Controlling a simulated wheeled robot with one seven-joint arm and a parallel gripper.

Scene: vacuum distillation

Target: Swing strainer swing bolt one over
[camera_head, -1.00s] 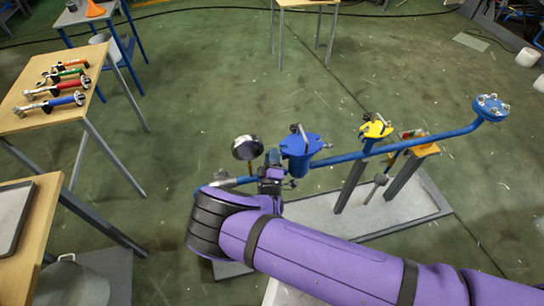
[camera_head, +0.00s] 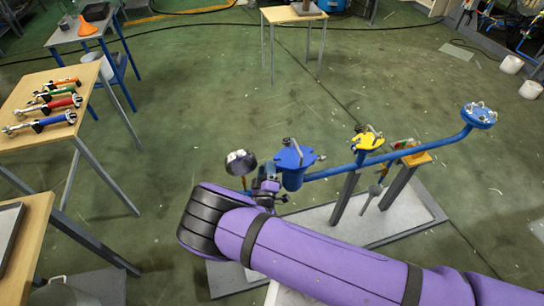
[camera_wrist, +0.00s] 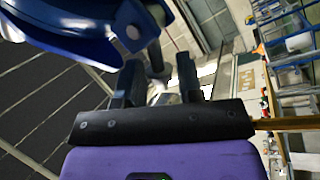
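The blue strainer (camera_head: 294,170) stands on the pipe run with a bolt-like bar on its lid. My gripper (camera_head: 268,186) is just left of the strainer, below its lid and partly hidden by my wrist. In the wrist view, the strainer's blue flange and body (camera_wrist: 75,30) fill the upper left, close to the fingers. My gripper (camera_wrist: 157,78) shows two dark fingers standing apart, with nothing clearly held between them. A dark blue rounded part (camera_wrist: 152,45) lies near the left fingertip; I cannot tell whether they touch. Which swing bolt is number one is unclear.
A round gauge (camera_head: 240,162) stands close left of the strainer. A yellow-topped fitting (camera_head: 367,141) and a blue end flange (camera_head: 480,115) are along the pipe to the right. A wooden table (camera_head: 60,115) with several coloured-handled wrenches is at left. Open floor lies between.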

